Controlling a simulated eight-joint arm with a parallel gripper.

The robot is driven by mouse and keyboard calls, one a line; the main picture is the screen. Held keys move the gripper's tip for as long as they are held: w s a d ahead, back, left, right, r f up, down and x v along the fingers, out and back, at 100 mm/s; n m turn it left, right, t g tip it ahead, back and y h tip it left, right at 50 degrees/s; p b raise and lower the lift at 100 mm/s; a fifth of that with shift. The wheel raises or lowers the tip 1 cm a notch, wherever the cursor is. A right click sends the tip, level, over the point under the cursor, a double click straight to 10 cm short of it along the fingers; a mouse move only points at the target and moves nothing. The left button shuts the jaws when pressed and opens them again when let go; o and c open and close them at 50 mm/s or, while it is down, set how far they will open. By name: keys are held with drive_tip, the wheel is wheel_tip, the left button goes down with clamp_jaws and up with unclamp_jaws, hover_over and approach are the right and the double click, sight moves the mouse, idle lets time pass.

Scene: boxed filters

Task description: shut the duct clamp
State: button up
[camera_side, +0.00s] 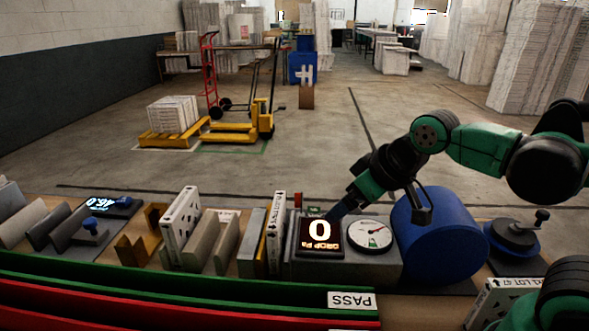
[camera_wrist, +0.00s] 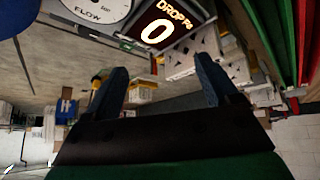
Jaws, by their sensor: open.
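The grey test housing (camera_side: 305,272) carries a lit display (camera_side: 320,236) reading 0 DROP Pa and a round white gauge (camera_side: 369,235). A blue drum (camera_side: 440,240) adjoins its right side. A white boxed filter (camera_side: 276,228) stands upright at its left, beside a grey plate (camera_side: 251,243). A small red part (camera_side: 298,197) shows behind the housing top; I cannot tell whether it belongs to the clamp. My gripper (camera_side: 380,213) is open and empty above the display and gauge. In the wrist view its fingers (camera_wrist: 160,68) are apart, with the display (camera_wrist: 158,28) beyond them.
Another boxed filter (camera_side: 182,225) stands among upright dividers at left. A blue knob (camera_side: 95,229) and small display (camera_side: 105,204) lie further left. A dark disc with a crank (camera_side: 514,235) stands right of the drum. Green and red rails (camera_side: 180,297) with a PASS label run along the front.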

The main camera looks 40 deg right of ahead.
drive_tip(key=w+r+n, duration=0.1)
drive_tip(key=w+n, duration=0.3)
drive_tip(key=w, duration=0.1)
drive_tip(key=w+r+n+g, duration=0.1)
drive_tip(key=w+n, duration=0.2)
drive_tip(key=w, duration=0.2)
drive_tip(key=w+a+n+g, duration=0.1)
drive_tip(key=w+n, duration=0.3)
drive_tip(key=w, duration=0.1)
drive_tip(key=shift+r+n, duration=0.3)
drive_tip(key=shift+r, duration=0.1)
drive_tip(key=w+f+n+g, duration=0.1)
drive_tip(key=w+f+n, duration=0.1)
drive_tip(key=f+n, duration=0.1)
drive_tip(key=w+d+f+n+g, duration=0.1)
drive_tip(key=w+f+n+g, duration=0.1)
drive_tip(key=f+n, duration=0.1)
drive_tip(key=w+f+n+g, duration=0.1)
drive_tip(key=w+f+n, duration=0.1)
drive_tip(key=n, duration=0.1)
drive_tip(key=shift+d+f, duration=0.2)
drive_tip(key=shift+f, duration=0.2)
drive_tip(key=shift+s+d+f+n+g, duration=0.2)
drive_tip(key=shift+f+n+g, duration=0.1)
drive_tip(key=shift+g, duration=0.1)
drive_tip(key=shift+s+f, duration=0.1)
drive_tip(key=shift+f, duration=2.6)
drive_tip(key=shift+c, duration=0.3)
